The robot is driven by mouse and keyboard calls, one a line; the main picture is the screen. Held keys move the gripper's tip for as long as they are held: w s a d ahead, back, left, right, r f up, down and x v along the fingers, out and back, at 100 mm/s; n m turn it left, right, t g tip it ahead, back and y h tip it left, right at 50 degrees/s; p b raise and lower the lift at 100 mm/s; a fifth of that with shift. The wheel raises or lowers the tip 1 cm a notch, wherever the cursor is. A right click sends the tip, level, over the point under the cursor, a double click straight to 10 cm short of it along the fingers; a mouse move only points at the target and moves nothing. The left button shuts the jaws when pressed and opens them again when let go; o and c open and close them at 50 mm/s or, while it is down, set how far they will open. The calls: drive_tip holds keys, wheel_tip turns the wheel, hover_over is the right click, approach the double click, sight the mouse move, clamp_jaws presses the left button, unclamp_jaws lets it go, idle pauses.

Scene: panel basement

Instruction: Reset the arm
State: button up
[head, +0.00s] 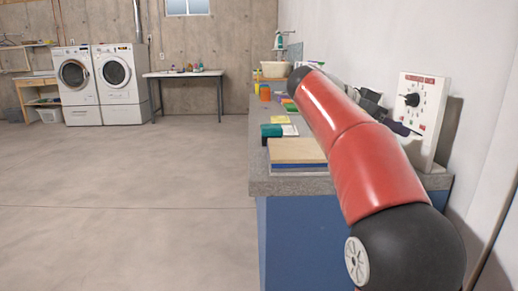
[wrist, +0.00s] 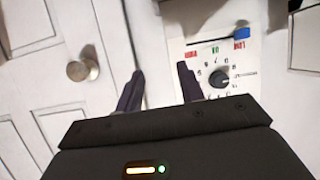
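My red and black arm reaches forward over the counter in the head view. My gripper (head: 403,129) is by the front of a white control panel (head: 428,88) at the right wall. In the wrist view my gripper (wrist: 160,78) has its two dark purple fingers apart, with nothing between them. I cannot tell whether a finger touches the panel.
The counter (head: 290,186) below my arm holds boards (head: 296,152), a teal box (head: 271,131) and several small items. The wall is close on the right. A white door (wrist: 50,60) shows in the wrist view. The floor (head: 120,200) on the left is clear.

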drive_tip(key=s+a+f+n+t+y, duration=0.1)
drive_tip(key=s+a+f+n+y, duration=0.3)
drive_tip(key=s+f, duration=0.4)
drive_tip(key=s+a+f+n+t+y, duration=0.2)
drive_tip(key=s+a+f+n+y, duration=0.2)
drive_tip(key=s+f+n, duration=0.3)
drive_tip(key=s+a+f+n+t+y, duration=0.1)
drive_tip(key=s+a+f+n+y, duration=0.3)
drive_tip(key=s+f, duration=0.7)
wheel_tip(320, 180, down, 2)
drive_tip(key=shift+a+f+n+t+y, duration=0.15)
drive_tip(key=shift+a+n+t+y, duration=0.2)
drive_tip(key=shift+n+y, duration=0.55)
idle(1.4)
